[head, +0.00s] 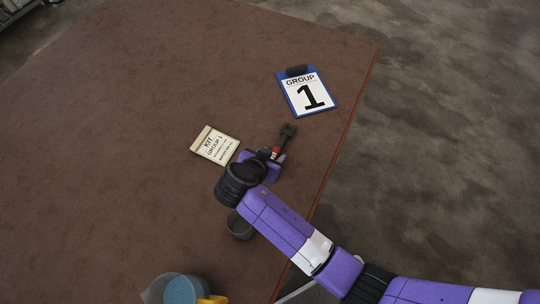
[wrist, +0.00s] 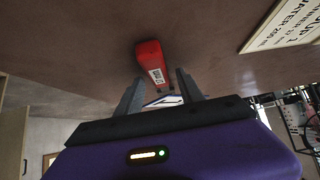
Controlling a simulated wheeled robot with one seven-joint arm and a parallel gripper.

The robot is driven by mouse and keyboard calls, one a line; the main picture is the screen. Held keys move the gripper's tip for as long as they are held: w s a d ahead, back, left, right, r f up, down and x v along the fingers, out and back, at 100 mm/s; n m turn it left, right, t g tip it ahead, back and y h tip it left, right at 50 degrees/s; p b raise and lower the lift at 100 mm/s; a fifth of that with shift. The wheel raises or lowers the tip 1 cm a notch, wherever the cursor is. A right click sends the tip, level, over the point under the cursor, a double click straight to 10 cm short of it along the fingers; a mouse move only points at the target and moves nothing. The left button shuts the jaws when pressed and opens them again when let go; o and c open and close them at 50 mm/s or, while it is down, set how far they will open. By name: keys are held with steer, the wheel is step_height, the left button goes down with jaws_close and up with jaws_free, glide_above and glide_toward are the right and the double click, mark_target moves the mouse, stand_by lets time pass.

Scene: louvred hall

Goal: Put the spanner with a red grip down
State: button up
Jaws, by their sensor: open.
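The spanner shows in the head view with its dark jaw end (head: 288,131) pointing up and right and its red grip (head: 276,153) beside my gripper. In the wrist view the red grip (wrist: 150,60), with a white label, lies against the brown table surface, just beyond the fingertips. My gripper (wrist: 160,86) is open, its two grey fingers apart with no visible contact on the grip. In the head view my gripper (head: 269,156) is low over the table, and my wrist partly hides it. The dark end of the spanner is hidden in the wrist view.
On the brown table (head: 150,110), a cream kit card (head: 215,145) lies left of my gripper. A blue clipboard marked Group 1 (head: 306,95) lies above the spanner. A grey cup (head: 240,226) stands below, and a blue container (head: 180,290) near the bottom. The table's left is clear.

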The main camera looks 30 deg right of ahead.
steer(key=shift+r, duration=0.3)
steer(key=v, duration=1.1)
steer(key=shift+s+a+r+b, duration=0.15)
steer(key=shift+s+a+b, duration=0.1)
steer(key=shift+a+b, duration=0.1)
